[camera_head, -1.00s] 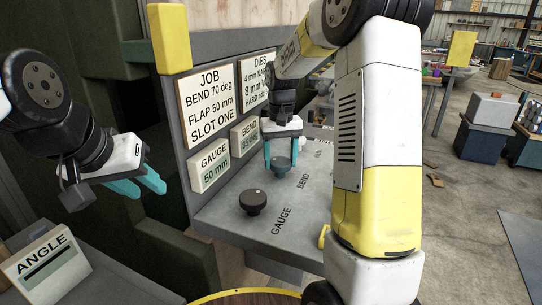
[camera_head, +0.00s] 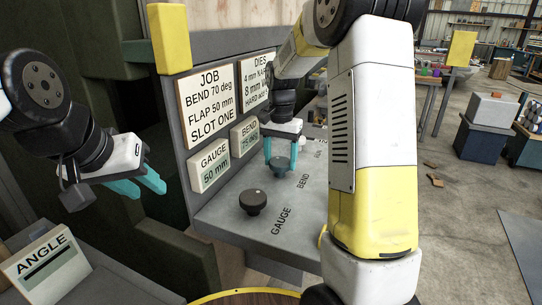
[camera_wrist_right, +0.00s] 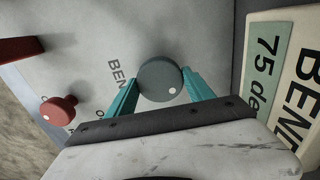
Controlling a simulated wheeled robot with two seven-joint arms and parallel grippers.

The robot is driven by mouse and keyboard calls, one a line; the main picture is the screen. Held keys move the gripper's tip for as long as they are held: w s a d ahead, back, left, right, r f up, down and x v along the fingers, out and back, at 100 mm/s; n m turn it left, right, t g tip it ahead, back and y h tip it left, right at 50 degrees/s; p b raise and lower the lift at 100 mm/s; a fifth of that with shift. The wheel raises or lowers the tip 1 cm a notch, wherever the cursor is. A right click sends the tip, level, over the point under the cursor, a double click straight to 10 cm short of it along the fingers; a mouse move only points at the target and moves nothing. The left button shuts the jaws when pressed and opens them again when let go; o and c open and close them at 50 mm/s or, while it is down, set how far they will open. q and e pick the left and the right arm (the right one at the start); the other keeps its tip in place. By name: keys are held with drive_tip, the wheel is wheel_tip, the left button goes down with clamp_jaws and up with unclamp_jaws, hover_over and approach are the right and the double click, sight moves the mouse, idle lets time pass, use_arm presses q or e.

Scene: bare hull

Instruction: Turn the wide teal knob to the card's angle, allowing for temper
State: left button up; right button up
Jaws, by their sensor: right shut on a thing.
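The wide teal knob (camera_head: 280,171) stands on the grey panel beside the word BEND. It also shows in the right wrist view as a dark grey-teal disc (camera_wrist_right: 160,78) with a white dot near its rim. My right gripper (camera_head: 281,163) is shut on it, a teal finger on each side. The BEND display (camera_wrist_right: 266,72) reads 75 deg in the right wrist view. The JOB card (camera_head: 212,101) reads bend 70 deg, flap 50 mm, slot one. The DIES card (camera_head: 254,84) is partly hidden by my right arm. My left gripper (camera_head: 150,185) is open and empty, left of the panel.
A black knob (camera_head: 253,201) stands by the word GAUGE, nearer the front. The GAUGE display (camera_head: 209,165) reads 50 mm. A red knob (camera_wrist_right: 58,109) shows in the right wrist view. An ANGLE board (camera_head: 45,260) stands at lower left. My right arm hides the panel's right side.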

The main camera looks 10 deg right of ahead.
sight(280, 161)
idle(0.4)
drive_tip(key=o, duration=1.4)
drive_tip(key=shift+c, duration=0.2)
wheel_tip(280, 161, up, 8)
drive_tip(key=shift+f, duration=0.25)
drive_tip(key=shift+r, duration=0.2)
